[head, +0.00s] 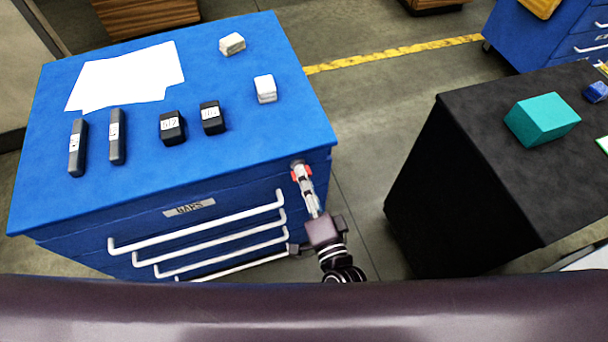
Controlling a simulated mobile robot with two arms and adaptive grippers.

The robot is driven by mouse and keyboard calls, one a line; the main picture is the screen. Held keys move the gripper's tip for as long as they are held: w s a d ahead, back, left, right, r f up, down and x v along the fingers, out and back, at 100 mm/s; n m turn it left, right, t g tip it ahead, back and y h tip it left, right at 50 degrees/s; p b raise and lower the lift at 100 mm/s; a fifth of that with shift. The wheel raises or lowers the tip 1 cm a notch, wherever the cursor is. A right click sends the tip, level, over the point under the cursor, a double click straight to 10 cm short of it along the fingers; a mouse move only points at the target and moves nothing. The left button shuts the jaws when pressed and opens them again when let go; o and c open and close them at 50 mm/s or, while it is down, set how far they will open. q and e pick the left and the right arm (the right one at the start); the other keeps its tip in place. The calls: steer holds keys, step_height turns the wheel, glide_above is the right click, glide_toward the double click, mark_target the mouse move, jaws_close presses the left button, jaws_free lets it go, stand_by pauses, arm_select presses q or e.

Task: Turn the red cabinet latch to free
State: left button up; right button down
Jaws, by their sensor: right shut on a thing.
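The blue cabinet (250,120) stands at the left with its drawer front facing me. The red latch (308,170) is at the top right corner of that front, just under the cabinet top's edge. My right gripper (302,176) reaches up to it and is shut on it. The fingers cover much of the latch, so its exact angle is hard to tell. My left gripper is not in view.
White drawer handles (200,231) stick out left of my right gripper. On the cabinet top lie white papers (128,76), dark labelled blocks and bars, and two pale blocks. A black table (470,190) with a teal box (541,119) stands right, across a floor gap.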

steer(key=shift+s+f+n+p, duration=0.1)
steer(key=shift+n+p, duration=2.1)
steer(key=shift+n, duration=5)
steer(key=shift+f, duration=0.1)
steer(key=c, duration=2)
jaws_free()
steer(key=shift+o, duration=0.2)
steer(key=v, duration=1.2)
